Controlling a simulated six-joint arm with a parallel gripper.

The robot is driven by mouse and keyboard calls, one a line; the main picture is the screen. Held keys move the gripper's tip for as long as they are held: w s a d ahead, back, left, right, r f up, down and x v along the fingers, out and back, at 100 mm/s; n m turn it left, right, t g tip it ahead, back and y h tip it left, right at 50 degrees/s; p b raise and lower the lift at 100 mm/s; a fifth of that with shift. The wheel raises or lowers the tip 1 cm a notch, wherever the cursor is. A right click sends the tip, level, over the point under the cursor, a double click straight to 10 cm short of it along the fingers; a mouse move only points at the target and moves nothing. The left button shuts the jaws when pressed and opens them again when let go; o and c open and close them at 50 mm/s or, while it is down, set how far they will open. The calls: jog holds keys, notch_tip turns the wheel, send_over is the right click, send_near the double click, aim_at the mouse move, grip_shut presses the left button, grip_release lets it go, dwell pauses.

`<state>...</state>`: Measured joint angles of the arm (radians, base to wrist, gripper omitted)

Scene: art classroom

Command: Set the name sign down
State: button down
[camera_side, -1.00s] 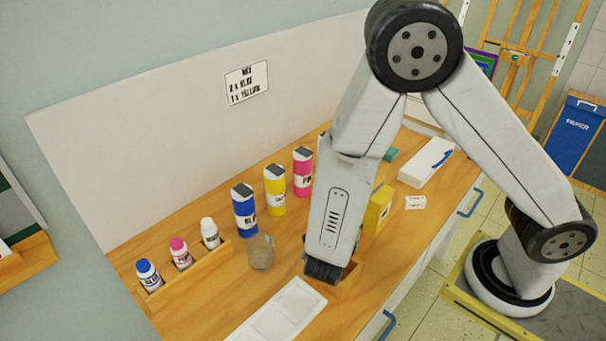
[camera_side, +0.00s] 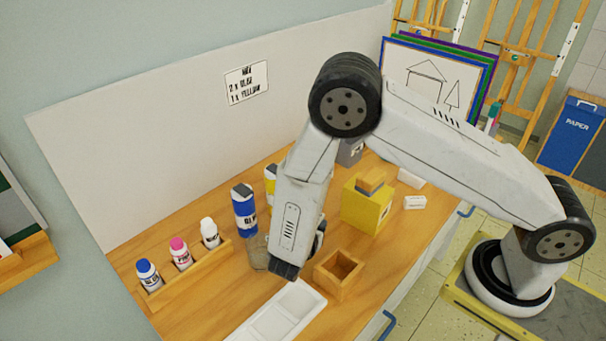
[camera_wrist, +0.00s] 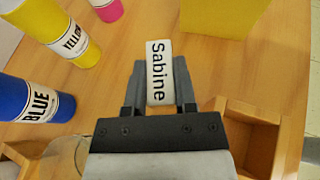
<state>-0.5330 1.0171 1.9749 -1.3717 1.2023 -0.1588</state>
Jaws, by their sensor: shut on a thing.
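The name sign (camera_wrist: 159,72), a small white block reading "Sabine", sits between the two grey fingers of my gripper (camera_wrist: 160,84) in the wrist view. My gripper is shut on it. Wooden tabletop shows beyond and around the sign. In the side view my arm's end is over the table, between the blue bottle and the open wooden box; the fingers and sign are hidden there. I cannot tell the sign's height above the table.
An open wooden box (camera_side: 339,275) is just right of my gripper, with a white palette (camera_side: 280,318) in front. A jar (camera_side: 257,253), blue bottle (camera_side: 244,208) and yellow bottle (camera_wrist: 62,32) stand to the left.

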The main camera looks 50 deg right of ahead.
jog(key=shift+f, duration=0.1)
jog(key=shift+w+f, duration=0.25)
jog(key=shift+f, duration=1.5)
jog(key=shift+f, duration=0.6)
jog(key=shift+c, duration=2)
grip_release()
jog(key=shift+s, duration=0.1)
jog(key=shift+r, duration=0.1)
jog(key=shift+r, duration=0.5)
jog(key=v, duration=1.2)
